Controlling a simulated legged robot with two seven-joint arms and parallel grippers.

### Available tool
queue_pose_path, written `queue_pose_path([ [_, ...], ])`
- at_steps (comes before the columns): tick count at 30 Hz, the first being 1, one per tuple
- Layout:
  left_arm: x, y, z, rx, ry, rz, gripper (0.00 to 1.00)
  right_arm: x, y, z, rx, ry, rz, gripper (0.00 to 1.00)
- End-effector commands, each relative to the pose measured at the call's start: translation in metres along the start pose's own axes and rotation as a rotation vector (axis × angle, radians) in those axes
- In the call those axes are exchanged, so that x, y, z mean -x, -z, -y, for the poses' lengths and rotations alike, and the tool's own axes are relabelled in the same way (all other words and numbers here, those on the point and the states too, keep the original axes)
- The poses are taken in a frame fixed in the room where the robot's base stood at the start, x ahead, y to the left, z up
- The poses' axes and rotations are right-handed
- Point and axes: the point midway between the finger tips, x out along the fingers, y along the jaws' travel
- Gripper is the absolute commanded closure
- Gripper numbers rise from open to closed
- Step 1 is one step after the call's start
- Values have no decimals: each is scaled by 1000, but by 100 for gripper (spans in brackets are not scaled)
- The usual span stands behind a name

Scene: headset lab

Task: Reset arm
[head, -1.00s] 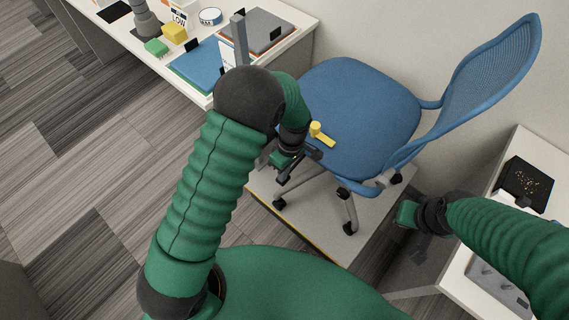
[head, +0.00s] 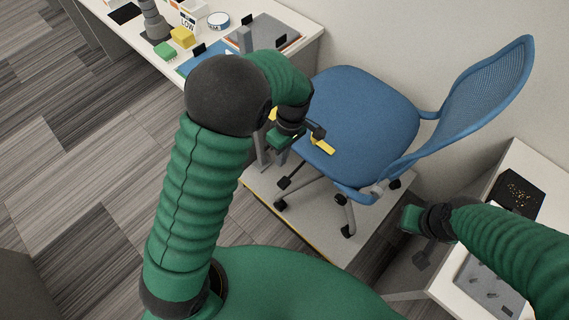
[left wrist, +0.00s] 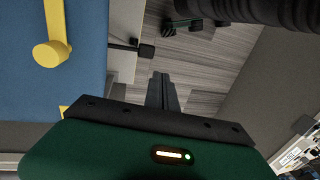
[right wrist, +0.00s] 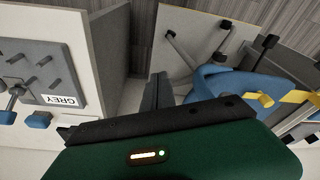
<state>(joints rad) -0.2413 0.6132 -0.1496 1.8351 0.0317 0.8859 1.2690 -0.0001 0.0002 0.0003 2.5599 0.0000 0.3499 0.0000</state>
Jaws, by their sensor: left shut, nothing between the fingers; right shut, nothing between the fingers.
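My left arm reaches forward past the left side of the blue chair. My left gripper (left wrist: 163,92) is shut with nothing between its fingers. In the head view its green hand (head: 285,140) is beside the chair seat's left edge. My right gripper (right wrist: 158,92) is also shut and empty. In the head view its green hand (head: 411,218) is between the chair and the right-hand table; its fingers are hard to make out there.
The blue chair (head: 365,110) stands ahead, a yellow piece (head: 322,145) at its seat. A left desk (head: 296,58) holds a yellow block (head: 182,34), a green block (head: 165,50) and a tape roll (head: 218,19). The right table (head: 450,291) carries a grey pegged board (head: 490,287).

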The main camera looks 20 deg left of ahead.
Motion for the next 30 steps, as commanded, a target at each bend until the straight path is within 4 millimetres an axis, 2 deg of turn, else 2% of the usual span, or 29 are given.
queue_pose_path([
  [14, 4, -2, 0, -2, 0, -2, 100, 0, 0, 0, -1, 0, 0, 100],
  [17, 8, 0, 6, -52, -23, 0, 100, 1, 0, 0, -1, 0, 0, 100],
  [20, 20, 2, 26, -258, -103, -10, 100, 3, 1, 0, 0, 0, 0, 100],
  [24, 35, 0, 69, -694, -245, -115, 100, 5, 1, 0, 0, 0, 0, 100],
  [27, 39, -3, 94, -955, -298, -222, 100, 6, 1, 0, 0, 0, 0, 100],
  [30, 40, -5, 108, -1107, -314, -295, 100, 6, 1, 0, 0, 0, 0, 100],
])
